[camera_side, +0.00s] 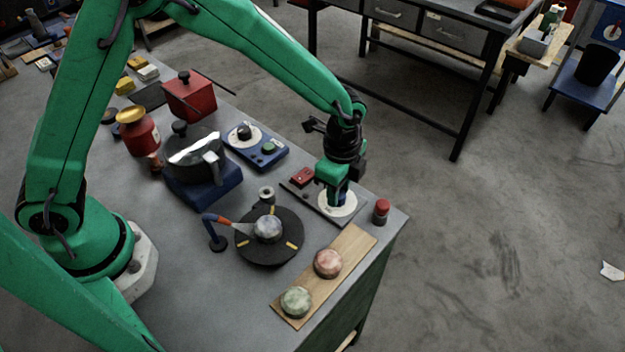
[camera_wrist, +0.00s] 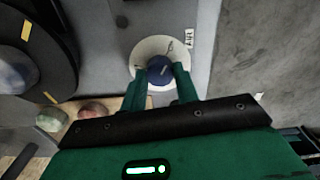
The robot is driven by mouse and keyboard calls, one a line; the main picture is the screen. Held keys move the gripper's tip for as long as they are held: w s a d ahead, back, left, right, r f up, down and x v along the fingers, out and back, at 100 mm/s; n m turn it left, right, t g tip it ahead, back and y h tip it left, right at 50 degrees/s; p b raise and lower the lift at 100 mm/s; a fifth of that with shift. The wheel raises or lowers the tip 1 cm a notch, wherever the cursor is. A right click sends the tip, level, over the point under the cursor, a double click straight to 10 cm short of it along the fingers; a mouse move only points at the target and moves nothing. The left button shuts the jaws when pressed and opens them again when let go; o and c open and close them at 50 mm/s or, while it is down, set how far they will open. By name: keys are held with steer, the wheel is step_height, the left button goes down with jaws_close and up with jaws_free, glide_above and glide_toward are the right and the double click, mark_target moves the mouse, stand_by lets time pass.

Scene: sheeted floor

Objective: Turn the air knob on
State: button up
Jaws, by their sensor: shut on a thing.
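The air knob (camera_wrist: 160,66) is a round blue knob with a pale mark on top, in the middle of a white dial (camera_wrist: 146,50). Dark markings and an AIR-like label show at the dial's upper right. In the side view the white dial (camera_side: 338,211) sits on a grey plate near the bench's right corner. My gripper (camera_side: 336,192) points down over it. In the wrist view the fingers of my gripper (camera_wrist: 160,74) stand on either side of the knob, shut on it. The fingers hide much of the knob in the side view.
A red switch (camera_side: 302,177) is on the same plate, left of the dial. A red-capped cylinder (camera_side: 381,211) stands close to its right. A dark turntable (camera_side: 256,254) with a grey ball and a wooden board (camera_side: 333,287) with two stones lie nearer. A blue box (camera_side: 257,155) stands behind.

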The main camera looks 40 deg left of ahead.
steer(key=shift+r, duration=0.1)
steer(key=o, duration=1)
step_height(320, 180, up, 7)
steer(key=shift+r, duration=0.35)
steer(key=s+a+r+n+t, duration=0.1)
steer(key=s+a+r+n, duration=0.25)
steer(key=a+r, duration=0.3)
steer(key=s+a+r+n+t, duration=0.2)
steer(key=s+a+r+n, duration=0.1)
steer(key=a+r+n, duration=0.3)
steer(key=s+a+n+t, duration=0.1)
steer(key=s+a+n, duration=0.1)
steer(key=s+a, duration=0.1)
steer(key=s+a+r+n, duration=0.1)
steer(key=s+a+n, duration=0.1)
steer(key=s+a, duration=0.1)
steer(key=s+a+r+n+t, duration=0.1)
steer(key=s+a+n, duration=0.2)
steer(key=s, duration=0.2)
steer(key=shift+s+r+t, duration=0.15)
steer(key=shift+s+t, duration=0.15)
